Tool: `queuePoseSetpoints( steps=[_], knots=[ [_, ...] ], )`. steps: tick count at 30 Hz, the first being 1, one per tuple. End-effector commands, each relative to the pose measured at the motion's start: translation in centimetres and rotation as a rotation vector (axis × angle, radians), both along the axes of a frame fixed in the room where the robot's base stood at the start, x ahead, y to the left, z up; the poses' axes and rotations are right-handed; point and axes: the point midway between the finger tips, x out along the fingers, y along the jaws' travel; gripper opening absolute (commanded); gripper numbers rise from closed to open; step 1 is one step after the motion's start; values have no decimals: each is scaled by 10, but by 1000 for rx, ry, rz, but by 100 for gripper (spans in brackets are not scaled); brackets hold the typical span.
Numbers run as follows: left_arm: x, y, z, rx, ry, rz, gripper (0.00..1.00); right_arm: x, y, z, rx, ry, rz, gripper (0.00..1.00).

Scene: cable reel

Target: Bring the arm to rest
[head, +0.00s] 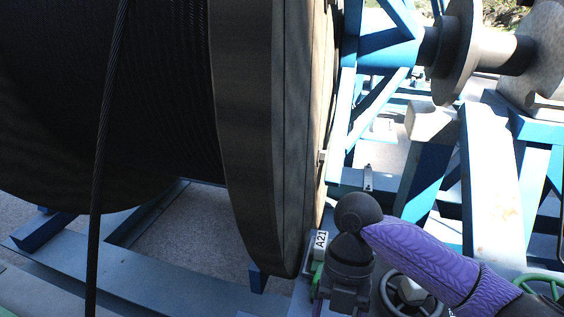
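My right arm, in a purple sleeve (420,255), comes in from the lower right of the head view. It ends in a dark wrist that points down, with the dark gripper body (345,290) at the bottom edge. I cannot make out its fingertips, so I cannot tell whether it is open or shut. A small tag reading A21 (321,240) and a green part (317,278) show just left of it. I cannot tell whether the gripper touches them. My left gripper is not in view.
A large cable reel (265,130) wound with black cable fills the left, close to my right wrist. A loose cable (106,130) hangs down in front. Blue steel frame beams (493,190) stand at right. Handwheels (408,296) are beside and behind my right arm.

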Motion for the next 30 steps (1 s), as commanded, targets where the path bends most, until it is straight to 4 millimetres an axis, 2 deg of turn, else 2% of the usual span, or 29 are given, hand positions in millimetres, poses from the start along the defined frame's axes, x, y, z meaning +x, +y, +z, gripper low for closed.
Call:
queuePoseSetpoints(
  steps=[4,8,14,18,23,26,30],
  knots=[
    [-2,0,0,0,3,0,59,-9,12,-14,-1,-15,-86,76],
    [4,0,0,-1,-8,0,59,-17,23,-26,-2,-32,-191,76],
    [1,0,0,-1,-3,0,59,-34,44,-47,17,-52,-470,76],
    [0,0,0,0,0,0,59,-48,56,-60,40,-49,-789,76],
    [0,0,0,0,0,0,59,-62,54,-71,49,-14,-1264,76],
    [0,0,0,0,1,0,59,-71,40,-78,35,14,-1596,76],
    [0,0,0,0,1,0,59,-87,7,-85,-8,35,-2043,76]
  ],
)
